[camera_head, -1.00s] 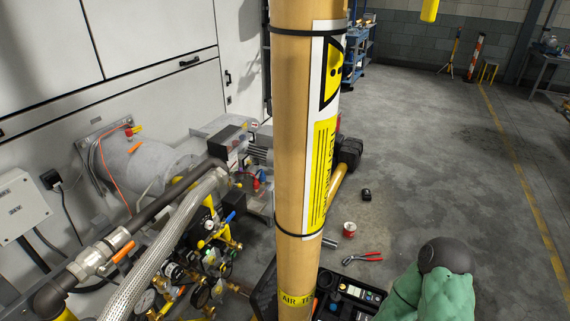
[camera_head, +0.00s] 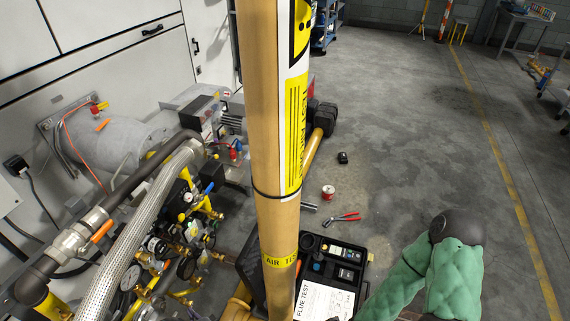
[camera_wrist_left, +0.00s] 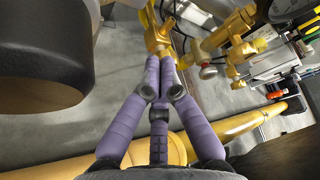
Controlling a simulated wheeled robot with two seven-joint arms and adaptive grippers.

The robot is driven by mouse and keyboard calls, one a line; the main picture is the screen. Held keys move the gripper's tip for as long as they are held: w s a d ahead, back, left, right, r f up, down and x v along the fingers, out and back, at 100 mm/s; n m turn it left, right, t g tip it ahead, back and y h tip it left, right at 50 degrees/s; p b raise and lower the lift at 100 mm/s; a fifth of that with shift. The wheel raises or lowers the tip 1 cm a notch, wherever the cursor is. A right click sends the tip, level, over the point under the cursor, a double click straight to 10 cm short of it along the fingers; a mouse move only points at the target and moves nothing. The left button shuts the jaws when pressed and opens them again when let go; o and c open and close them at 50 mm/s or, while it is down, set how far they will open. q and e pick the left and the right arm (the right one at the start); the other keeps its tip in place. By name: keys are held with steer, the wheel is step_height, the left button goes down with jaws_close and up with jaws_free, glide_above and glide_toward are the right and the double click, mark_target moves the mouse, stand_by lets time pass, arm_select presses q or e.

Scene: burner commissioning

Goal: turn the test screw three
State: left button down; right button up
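My left gripper (camera_wrist_left: 160,62) shows in the left wrist view with its two purple fingers drawn together. Its tips are at a small yellow fitting (camera_wrist_left: 157,36) on the gas pipework. I cannot tell whether they touch it or whether a small screw is between them. I cannot make out my left gripper in the head view. The yellow gas train with gauges and valves (camera_head: 186,268) is at the lower left there. No single test screw can be told apart.
A thick tan pipe (camera_head: 268,160) with a yellow label stands upright in front of the head camera. A braided hose (camera_head: 130,240) runs beside the gas train. An open black case (camera_head: 330,262), red-handled pliers (camera_head: 343,217) and a red-and-white spool (camera_head: 328,192) are on the floor.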

arm_select(q)
steer(key=shift+w+a, duration=0.15)
steer(key=shift+a, duration=0.65)
steer(key=shift+w+f, duration=0.15)
steer(key=shift+f, duration=0.2)
stand_by(0.5)
steer(key=shift+s+r, duration=0.1)
steer(key=shift+s, duration=0.1)
steer(key=s+d, duration=0.2)
steer(key=d, duration=0.3)
steer(key=shift+d+p, duration=0.3)
steer(key=shift+d, duration=0.05)
steer(key=shift+s+r, duration=0.1)
